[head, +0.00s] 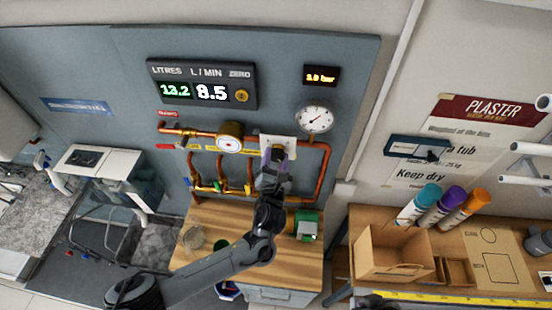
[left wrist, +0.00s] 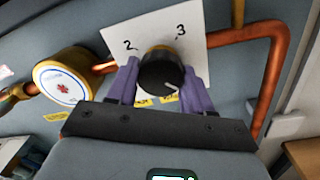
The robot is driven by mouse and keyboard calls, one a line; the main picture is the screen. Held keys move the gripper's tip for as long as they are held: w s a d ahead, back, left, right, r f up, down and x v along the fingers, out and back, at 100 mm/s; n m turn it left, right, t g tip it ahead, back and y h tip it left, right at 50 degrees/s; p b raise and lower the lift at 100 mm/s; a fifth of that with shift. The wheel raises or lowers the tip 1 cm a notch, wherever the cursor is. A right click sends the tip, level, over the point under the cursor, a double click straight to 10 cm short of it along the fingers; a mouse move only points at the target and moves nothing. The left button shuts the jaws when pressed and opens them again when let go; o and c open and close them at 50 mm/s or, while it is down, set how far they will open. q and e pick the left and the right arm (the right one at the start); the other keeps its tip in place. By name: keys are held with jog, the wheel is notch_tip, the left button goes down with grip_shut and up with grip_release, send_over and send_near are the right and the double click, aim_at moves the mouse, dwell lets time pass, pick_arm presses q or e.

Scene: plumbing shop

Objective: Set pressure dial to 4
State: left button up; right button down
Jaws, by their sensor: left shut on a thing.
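The pressure dial is a black round knob (left wrist: 160,72) on a white plate (left wrist: 192,32) marked 2 and 3 in the left wrist view. A small pale mark shows near its lower edge; other plate numbers are hidden. In the head view the white plate (head: 289,143) sits on the copper pipework, its knob mostly covered by my gripper. My left gripper (head: 277,158) is shut on the knob, with a purple finger on each side (left wrist: 160,80). A small display (head: 321,76) reads about 3.0 bar.
A round gauge (head: 314,118) is right of the plate, and a brass-rimmed meter (head: 229,144) is left. Copper pipe (head: 325,170) bends down close by. A wooden bench (head: 205,215) lies below, with a green item (head: 307,222) on it. A flow display (head: 203,84) hangs above.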

pick_arm(q)
jog(key=shift+a+f, duration=0.1)
jog(key=shift+f, duration=0.05)
jog(key=o, duration=1)
jog(key=shift+o, duration=0.2)
jog(key=s, duration=1)
jog(key=shift+s+a, duration=0.3)
jog(key=shift+a, duration=0.1)
